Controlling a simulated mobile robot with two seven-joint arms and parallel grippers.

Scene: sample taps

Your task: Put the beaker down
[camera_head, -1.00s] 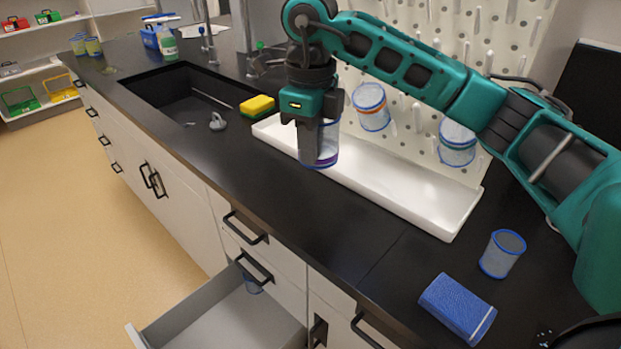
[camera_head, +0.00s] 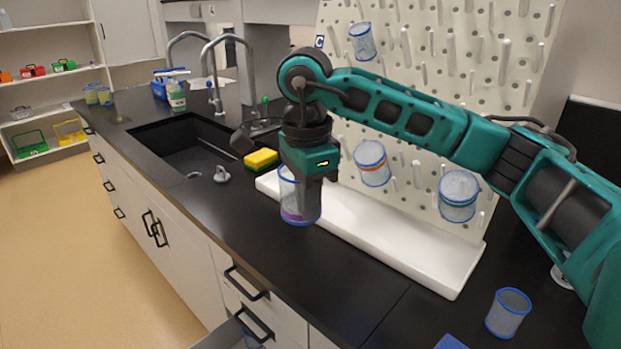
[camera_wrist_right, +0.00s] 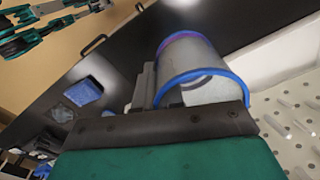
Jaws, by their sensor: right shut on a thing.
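The beaker (camera_head: 297,205) is clear, with a blue rim and a purple band low on its side. My right gripper (camera_head: 310,195) is shut on it and holds it near the front of the white tray, left of the pegboard. I cannot tell whether its base touches the black counter (camera_head: 225,215). In the right wrist view the beaker (camera_wrist_right: 195,70) lies at the fingers, its blue rim towards the camera. My left gripper is not in view in the head view.
A white tray (camera_head: 400,252) runs below the pegboard (camera_head: 425,110), where several beakers hang. A yellow sponge (camera_head: 261,158) lies beside the sink (camera_head: 185,145). Another beaker (camera_head: 508,312) stands at the counter's right. A drawer (camera_head: 225,338) is open below. The counter's front strip is clear.

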